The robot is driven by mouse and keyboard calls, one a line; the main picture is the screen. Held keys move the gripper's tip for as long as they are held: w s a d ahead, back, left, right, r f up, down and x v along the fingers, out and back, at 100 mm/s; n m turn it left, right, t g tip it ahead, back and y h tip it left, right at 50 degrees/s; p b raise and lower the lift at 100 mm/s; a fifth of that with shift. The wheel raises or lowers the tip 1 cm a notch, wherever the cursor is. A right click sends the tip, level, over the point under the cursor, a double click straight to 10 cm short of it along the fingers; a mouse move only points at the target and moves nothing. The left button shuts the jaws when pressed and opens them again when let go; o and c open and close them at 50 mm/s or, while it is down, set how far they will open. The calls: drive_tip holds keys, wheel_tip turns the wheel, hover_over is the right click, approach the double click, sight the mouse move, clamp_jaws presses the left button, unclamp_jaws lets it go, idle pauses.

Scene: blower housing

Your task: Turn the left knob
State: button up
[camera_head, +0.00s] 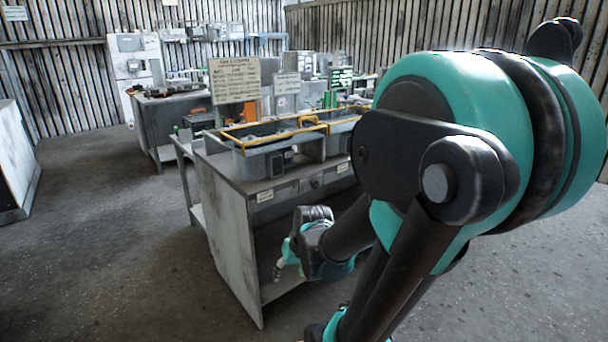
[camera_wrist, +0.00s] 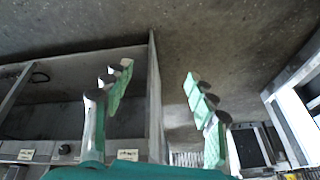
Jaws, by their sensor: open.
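A grey workbench (camera_head: 222,190) stands in the middle of the head view, with two small labels on its front strip. A small dark knob-like spot (camera_head: 313,183) shows on that strip, too small to make out well. In the wrist view, a round dark knob (camera_wrist: 64,149) sits on the strip at lower left, between two pale labels. I cannot tell whether it is the left knob. My gripper (camera_head: 278,270) is low in front of the bench, apart from the knob. Its green fingers (camera_wrist: 157,76) are spread wide and empty in the wrist view.
The bench has an open compartment below. My arm hides its right side. Another bench (camera_head: 172,117) stands behind. The floor (camera_head: 110,240) at left is clear.

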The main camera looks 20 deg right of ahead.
drive_tip(key=w+d+r+t+y, duration=0.2)
drive_tip(key=w+y, duration=0.1)
drive_tip(key=w, duration=0.9)
drive_tip(key=t+y, duration=0.2)
drive_tip(key=t, duration=0.9)
approach(316, 185)
drive_tip(key=shift+n, duration=0.4)
drive_tip(key=x, duration=0.9)
drive_tip(key=c, duration=1.2)
